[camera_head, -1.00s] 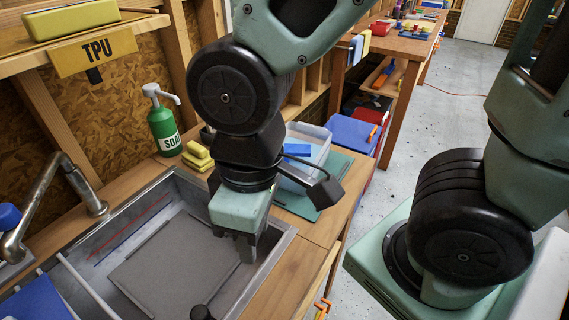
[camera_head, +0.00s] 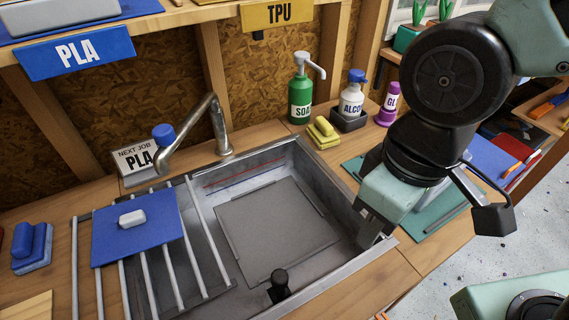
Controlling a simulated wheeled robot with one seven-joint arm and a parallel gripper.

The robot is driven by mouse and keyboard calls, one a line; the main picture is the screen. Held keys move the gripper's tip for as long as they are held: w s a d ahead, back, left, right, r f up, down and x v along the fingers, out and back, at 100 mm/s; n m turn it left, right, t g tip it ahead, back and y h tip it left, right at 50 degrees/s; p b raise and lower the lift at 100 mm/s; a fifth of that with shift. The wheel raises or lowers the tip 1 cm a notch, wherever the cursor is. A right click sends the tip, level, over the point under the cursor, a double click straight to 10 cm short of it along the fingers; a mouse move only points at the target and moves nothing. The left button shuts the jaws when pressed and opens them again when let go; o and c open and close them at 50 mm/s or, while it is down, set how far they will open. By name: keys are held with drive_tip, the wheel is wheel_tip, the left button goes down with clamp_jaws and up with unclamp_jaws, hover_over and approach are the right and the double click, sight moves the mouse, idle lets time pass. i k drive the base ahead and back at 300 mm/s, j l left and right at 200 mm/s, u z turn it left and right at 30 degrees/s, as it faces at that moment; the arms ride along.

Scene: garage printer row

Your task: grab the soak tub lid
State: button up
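A flat grey panel (camera_head: 277,228) lies in the metal basin (camera_head: 291,154). A black knob (camera_head: 279,284) stands by the panel's near edge. I cannot tell whether the knob is attached to the panel, or for certain that the panel is the soak tub lid. My gripper (camera_head: 373,234) points down at the basin's right end, beside its right wall and to the right of the panel, apart from the knob. The fingertips are small and seen at an angle, so their opening is unclear. I see nothing held between them.
A blue plate with a white piece (camera_head: 134,219) lies on the bar rack (camera_head: 208,267) over the basin's left part. The faucet (camera_head: 221,132) rises behind. The green soap bottle (camera_head: 300,98), yellow sponges (camera_head: 323,133) and alcohol bottle (camera_head: 351,98) line the back.

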sight(127, 229)
drive_tip(key=k+j, duration=0.1)
drive_tip(key=j, duration=0.35)
drive_tip(key=k+j+z, duration=0.1)
drive_tip(key=j, duration=0.35)
drive_tip(key=k+j+z, duration=0.1)
drive_tip(key=j, duration=0.35)
drive_tip(key=k+j, duration=0.1)
drive_tip(key=j, duration=0.35)
drive_tip(key=k+j+z, duration=0.1)
drive_tip(key=j, duration=0.35)
